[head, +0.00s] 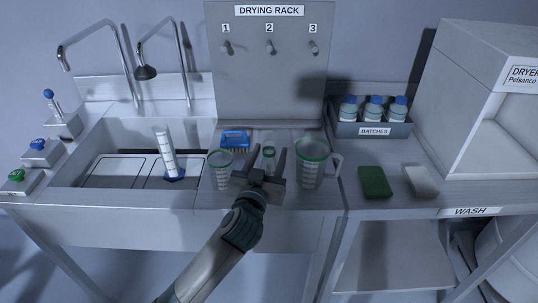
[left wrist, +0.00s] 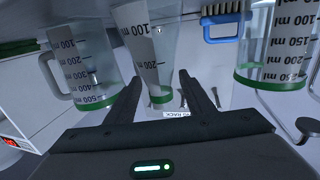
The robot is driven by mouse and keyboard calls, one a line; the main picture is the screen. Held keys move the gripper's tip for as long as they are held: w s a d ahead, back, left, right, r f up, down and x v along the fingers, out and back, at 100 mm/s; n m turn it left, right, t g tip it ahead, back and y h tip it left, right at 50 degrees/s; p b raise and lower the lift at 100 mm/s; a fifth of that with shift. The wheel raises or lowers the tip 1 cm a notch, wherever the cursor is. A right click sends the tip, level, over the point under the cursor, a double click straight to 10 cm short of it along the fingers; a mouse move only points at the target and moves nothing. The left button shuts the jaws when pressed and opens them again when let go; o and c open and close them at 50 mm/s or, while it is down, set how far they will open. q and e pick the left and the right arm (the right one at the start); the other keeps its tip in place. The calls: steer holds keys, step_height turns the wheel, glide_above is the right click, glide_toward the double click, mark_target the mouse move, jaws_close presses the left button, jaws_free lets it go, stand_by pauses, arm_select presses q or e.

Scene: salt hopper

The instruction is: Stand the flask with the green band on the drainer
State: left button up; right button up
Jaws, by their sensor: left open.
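The flask with the green band (head: 269,153) stands on the counter below the drying rack, partly hidden behind my left gripper. In the left wrist view this clear flask (left wrist: 150,45) shows graduation marks and a green band near its narrow end, seen between the fingers. My left gripper (head: 263,158) is open, its fingers pointing toward the flask, one on each side in the picture. In the left wrist view the gripper (left wrist: 160,82) holds nothing; I cannot tell whether it touches the flask. I cannot clearly make out which surface is the drainer. My right gripper is not in view.
A green-rimmed beaker (head: 220,168) stands left of the gripper and a green-rimmed jug (head: 311,165) right, both close. A blue brush (head: 235,138) lies behind. A measuring cylinder (head: 166,152) stands at the sink (head: 95,187). A green sponge (head: 375,182) lies on the right counter.

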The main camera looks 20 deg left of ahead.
arm_select(q)
steer(key=shift+s, duration=0.45)
steer(key=s+b, duration=0.1)
steer(key=s, duration=0.2)
steer(key=shift+s+d, duration=0.15)
steer(key=shift+s, duration=0.2)
steer(key=b, duration=0.1)
glide_toward(268, 159)
steer(key=shift+s, duration=0.15)
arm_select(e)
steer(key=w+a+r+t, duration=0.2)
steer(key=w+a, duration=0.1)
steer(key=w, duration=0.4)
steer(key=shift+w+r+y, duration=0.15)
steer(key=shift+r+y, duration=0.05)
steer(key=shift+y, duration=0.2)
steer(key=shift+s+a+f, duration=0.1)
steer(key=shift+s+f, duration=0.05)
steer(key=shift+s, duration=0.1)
